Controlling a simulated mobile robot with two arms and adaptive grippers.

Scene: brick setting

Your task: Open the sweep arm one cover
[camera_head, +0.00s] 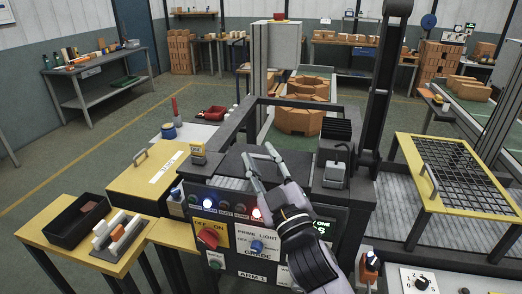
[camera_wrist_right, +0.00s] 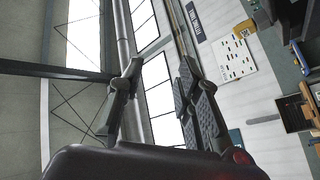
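My right gripper (camera_head: 258,151) is raised in front of the black control panel, fingers spread and nothing between them. In the right wrist view its open fingers (camera_wrist_right: 158,85) point up toward windows and wall. A yellow cover (camera_head: 128,180) with a loop handle (camera_head: 140,157) and a white label lies flat left of the panel. A yellow-framed mesh cover (camera_head: 412,165) with a handle (camera_head: 428,180) is at the right. I cannot read which one is the sweep arm one cover. The gripper touches neither. My left gripper is out of view.
The panel (camera_head: 222,272) has a red knob (camera_head: 208,237), a blue knob (camera_head: 257,246), lit lamps and an "ARM 1" label. A black tray (camera_head: 68,228) sits on a yellow table at the left. A dark post (camera_head: 380,90) rises between panel and mesh cover. Floor at far left is clear.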

